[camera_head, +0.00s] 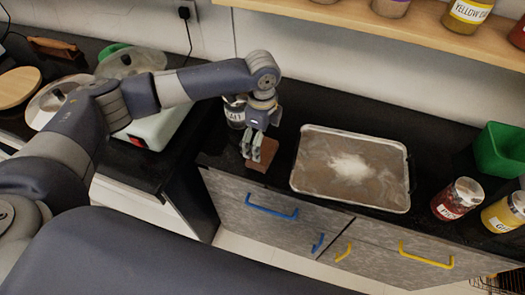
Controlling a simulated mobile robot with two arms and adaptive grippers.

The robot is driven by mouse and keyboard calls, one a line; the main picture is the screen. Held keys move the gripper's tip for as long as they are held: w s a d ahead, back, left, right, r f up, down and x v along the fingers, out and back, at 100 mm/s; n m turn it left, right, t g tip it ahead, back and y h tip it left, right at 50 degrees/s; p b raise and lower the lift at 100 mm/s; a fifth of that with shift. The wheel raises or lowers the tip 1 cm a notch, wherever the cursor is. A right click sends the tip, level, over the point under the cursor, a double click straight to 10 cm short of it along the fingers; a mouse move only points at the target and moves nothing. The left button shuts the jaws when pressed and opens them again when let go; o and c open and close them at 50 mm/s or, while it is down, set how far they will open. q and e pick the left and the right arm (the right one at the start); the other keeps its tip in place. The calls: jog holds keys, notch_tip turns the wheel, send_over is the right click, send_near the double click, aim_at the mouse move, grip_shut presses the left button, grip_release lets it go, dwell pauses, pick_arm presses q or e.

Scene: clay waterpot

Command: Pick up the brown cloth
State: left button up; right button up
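The brown cloth (266,159) lies on the black counter near its front edge, just left of the metal tray. It looks like a small folded reddish-brown square. My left gripper (254,151) points down onto it, with its fingertips at the cloth's left part and covering some of it. The fingers look close together. I cannot tell whether they are shut on the cloth or only touching or above it. My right gripper is not in view.
A metal tray (301,182) with white powder sits right of the cloth. A labelled jar (234,112) stands close behind my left gripper. A red-labelled jar (457,198), a yellow jar (503,213) and a green bin (498,151) stand at right. A wooden shelf (400,31) runs above.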

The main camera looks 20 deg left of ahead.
aim_at(263, 150)
pick_arm(q)
notch_tip(263, 150, down, 5)
jog(key=shift+s+d+f+p, duration=0.1)
jog(key=shift+d+p, duration=0.05)
jog(key=shift+p, duration=0.5)
jog(key=c, duration=0.8)
